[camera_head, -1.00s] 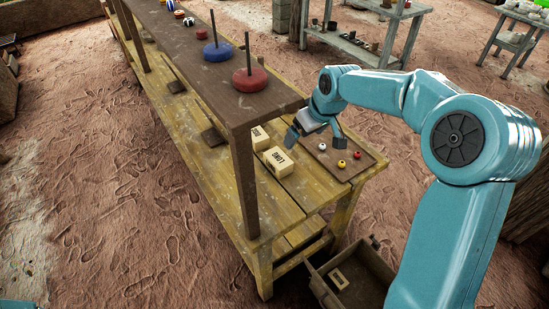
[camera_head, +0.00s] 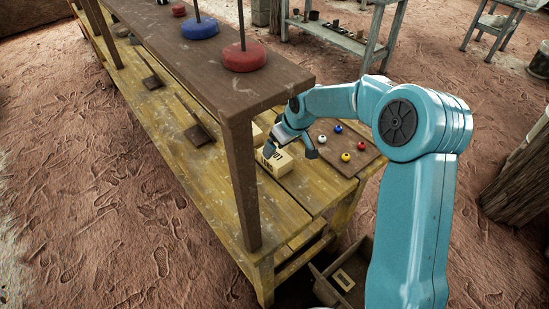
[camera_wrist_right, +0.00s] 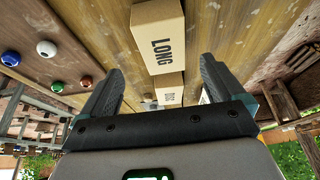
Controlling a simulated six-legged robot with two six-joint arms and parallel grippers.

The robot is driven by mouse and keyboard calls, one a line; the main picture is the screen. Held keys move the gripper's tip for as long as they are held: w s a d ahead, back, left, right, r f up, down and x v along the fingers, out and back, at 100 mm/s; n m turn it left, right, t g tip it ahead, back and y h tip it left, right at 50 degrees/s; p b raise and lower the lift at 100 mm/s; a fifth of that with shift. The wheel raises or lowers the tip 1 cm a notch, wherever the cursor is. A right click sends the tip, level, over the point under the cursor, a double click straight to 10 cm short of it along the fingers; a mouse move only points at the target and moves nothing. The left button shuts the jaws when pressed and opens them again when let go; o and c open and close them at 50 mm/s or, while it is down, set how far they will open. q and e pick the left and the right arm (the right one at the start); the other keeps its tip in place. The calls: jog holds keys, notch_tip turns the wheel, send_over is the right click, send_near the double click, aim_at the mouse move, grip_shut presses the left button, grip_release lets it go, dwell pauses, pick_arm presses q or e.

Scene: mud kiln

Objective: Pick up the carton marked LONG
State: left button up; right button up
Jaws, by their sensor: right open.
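The carton marked LONG (camera_head: 277,167) lies on the lower yellow bench top. It is a pale block, and LONG reads clearly on it in the right wrist view (camera_wrist_right: 158,38). My right gripper (camera_head: 290,150) is open and empty, close above the carton in the head view, partly covering it. In the right wrist view my right gripper (camera_wrist_right: 160,70) has its fingers spread wide, with the LONG carton ahead, between and beyond the tips. A second carton (camera_wrist_right: 169,90) with a short, unclear mark sits in line with it. My left gripper is not in view.
A brown board (camera_head: 350,166) with several coloured balls lies right of the carton. A raised dark shelf (camera_head: 225,80) with a post (camera_head: 241,185) stands at the left, close to my arm. An open crate (camera_head: 325,290) holding a marked block stands below the bench end.

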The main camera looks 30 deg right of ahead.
aim_at(276, 155)
jog(key=x, duration=0.2)
jog(key=shift+w+a+f, duration=0.15)
jog(key=shift+w+f, duration=0.05)
jog(key=shift+f, duration=0.15)
jog(key=shift+s+f, duration=0.1)
jog(key=shift+f, duration=0.35)
jog(key=p+x, duration=0.1)
jog(key=x, duration=0.3)
jog(key=shift+a+f, duration=0.1)
jog(key=shift+a, duration=0.05)
jog(key=shift+f, duration=0.2)
jog(key=shift+f+b, duration=0.2)
jog(key=shift+b, duration=0.1)
jog(key=c, duration=1.3)
